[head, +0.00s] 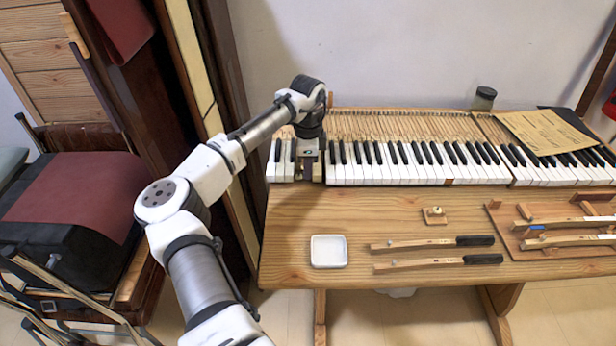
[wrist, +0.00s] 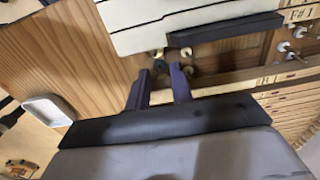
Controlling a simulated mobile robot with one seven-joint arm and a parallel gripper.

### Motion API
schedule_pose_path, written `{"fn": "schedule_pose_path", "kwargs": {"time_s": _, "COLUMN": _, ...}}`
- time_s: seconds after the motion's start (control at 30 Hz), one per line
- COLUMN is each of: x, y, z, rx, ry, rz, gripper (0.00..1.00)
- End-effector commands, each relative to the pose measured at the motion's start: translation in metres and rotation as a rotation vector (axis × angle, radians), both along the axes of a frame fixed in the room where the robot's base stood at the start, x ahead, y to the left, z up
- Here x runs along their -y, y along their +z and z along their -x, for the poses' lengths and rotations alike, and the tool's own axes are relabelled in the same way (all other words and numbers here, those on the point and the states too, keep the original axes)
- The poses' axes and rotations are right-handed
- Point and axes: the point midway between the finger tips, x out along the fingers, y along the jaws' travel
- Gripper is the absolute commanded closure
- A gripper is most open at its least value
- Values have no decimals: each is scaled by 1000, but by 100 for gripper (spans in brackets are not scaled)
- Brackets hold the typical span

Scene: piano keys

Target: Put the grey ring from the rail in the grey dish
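A small pale square dish (head: 329,251) stands on the table below the left end of the keys; it also shows at the left in the wrist view (wrist: 48,110). My gripper (head: 308,172) points down over a gap among the leftmost keys. In the wrist view its two dark fingers (wrist: 161,70) stand apart, with wood visible between them. Small round pieces, one dark (wrist: 160,64) and others pale (wrist: 186,53), lie just beyond the fingertips by a wooden rail (wrist: 222,87). I cannot tell which is the grey ring. In the head view my arm hides this spot.
The keyboard (head: 420,163) runs along the table's back. Long wooden key sticks (head: 425,264) lie right of the dish, near a small wooden block (head: 434,216) and a wooden tray (head: 520,232). The table (head: 290,220) is clear between dish and keys.

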Motion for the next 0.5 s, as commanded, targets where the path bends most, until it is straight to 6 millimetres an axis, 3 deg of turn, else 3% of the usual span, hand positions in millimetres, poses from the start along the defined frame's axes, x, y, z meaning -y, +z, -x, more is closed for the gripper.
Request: {"fn": "schedule_pose_path", "kwargs": {"time_s": 0.5, "x": 0, "y": -5, "z": 0, "rx": 0, "ry": 0, "rz": 0, "gripper": 77}}
